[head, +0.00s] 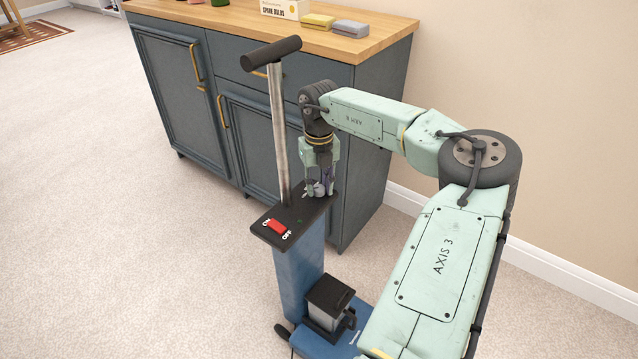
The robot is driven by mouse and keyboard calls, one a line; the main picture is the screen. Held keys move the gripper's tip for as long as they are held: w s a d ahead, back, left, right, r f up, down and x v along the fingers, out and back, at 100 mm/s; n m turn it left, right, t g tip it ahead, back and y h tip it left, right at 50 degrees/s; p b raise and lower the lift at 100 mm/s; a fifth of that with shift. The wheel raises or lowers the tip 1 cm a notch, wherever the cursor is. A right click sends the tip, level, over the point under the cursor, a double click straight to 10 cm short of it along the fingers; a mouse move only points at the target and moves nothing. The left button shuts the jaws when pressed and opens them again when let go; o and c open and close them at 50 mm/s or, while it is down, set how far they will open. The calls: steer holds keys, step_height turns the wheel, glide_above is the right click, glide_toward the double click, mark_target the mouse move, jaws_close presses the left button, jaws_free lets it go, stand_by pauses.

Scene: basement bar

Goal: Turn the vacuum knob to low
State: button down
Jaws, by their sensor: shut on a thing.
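The vacuum (298,268) stands upright on the carpet, with a blue body and a black top panel (267,236). A red switch (277,227) marked ON and OFF sits at the panel's near left end. My gripper (318,190) points down at the far right end of the panel, just right of the metal handle pole (278,130). Its fingers are shut on the vacuum knob, which they mostly hide. The knob's setting and markings cannot be read from here.
The vacuum's black handle grip (270,53) rises left of my arm. A dark blue cabinet (232,120) with a wooden top stands close behind. Its top holds a spare bulbs box (285,9), a yellow sponge (318,21) and a grey block (349,28). Carpet at left is clear.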

mark_target(319, 187)
stand_by(0.4)
steer(key=c, duration=1.2)
jaws_free()
steer(key=shift+c, duration=0.2)
step_height(319, 187, up, 8)
steer(key=shift+f, duration=0.2)
steer(key=shift+f, duration=0.1)
